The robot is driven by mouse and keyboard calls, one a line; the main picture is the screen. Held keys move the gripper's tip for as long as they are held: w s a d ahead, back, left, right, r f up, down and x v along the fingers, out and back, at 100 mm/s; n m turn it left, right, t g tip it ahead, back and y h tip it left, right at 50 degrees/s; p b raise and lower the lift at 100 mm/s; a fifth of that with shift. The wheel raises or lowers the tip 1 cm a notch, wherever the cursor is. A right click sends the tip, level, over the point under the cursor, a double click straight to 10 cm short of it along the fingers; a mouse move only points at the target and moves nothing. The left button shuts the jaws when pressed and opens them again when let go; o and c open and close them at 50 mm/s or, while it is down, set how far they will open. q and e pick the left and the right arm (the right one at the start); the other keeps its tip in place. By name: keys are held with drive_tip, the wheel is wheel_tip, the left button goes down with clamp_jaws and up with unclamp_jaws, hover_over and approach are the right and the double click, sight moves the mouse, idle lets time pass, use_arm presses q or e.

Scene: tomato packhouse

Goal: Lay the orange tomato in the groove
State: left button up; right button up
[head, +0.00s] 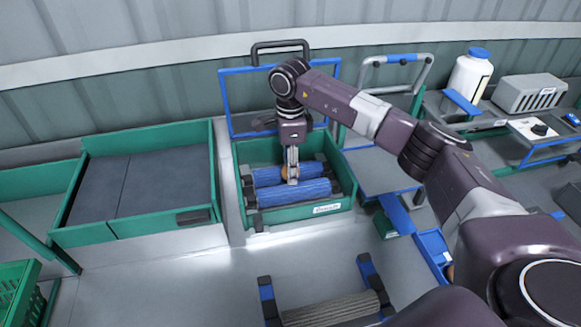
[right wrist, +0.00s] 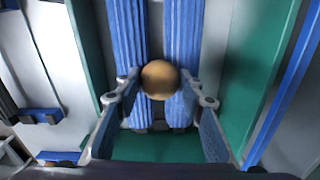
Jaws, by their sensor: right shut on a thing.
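The orange tomato (right wrist: 160,79) is between the fingers of my right gripper (right wrist: 158,88), which is shut on it. In the right wrist view it lies over the gap between two blue ribbed rollers (right wrist: 127,35). Whether it touches the rollers I cannot tell. In the head view the right gripper (head: 292,178) points straight down at the rollers (head: 295,192), and the tomato (head: 285,172) is partly hidden behind the fingers. The groove is the channel between the two rollers, inside a green-walled bay (head: 300,212). My left gripper is not in view.
A blue-framed panel with a black handle (head: 280,44) stands behind the bay. A green-sided dark tray (head: 140,185) lies to the left. A grey ribbed roller (head: 330,311) sits between blue-topped brackets in front. A white bottle (head: 470,75) stands on the right bench.

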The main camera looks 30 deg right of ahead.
drive_tip(key=shift+f, duration=0.1)
drive_tip(key=o, duration=0.9)
drive_tip(key=c, duration=0.3)
drive_tip(key=shift+r+p, duration=2.1)
drive_tip(key=shift+r, duration=1.45)
drive_tip(key=shift+f, duration=0.1)
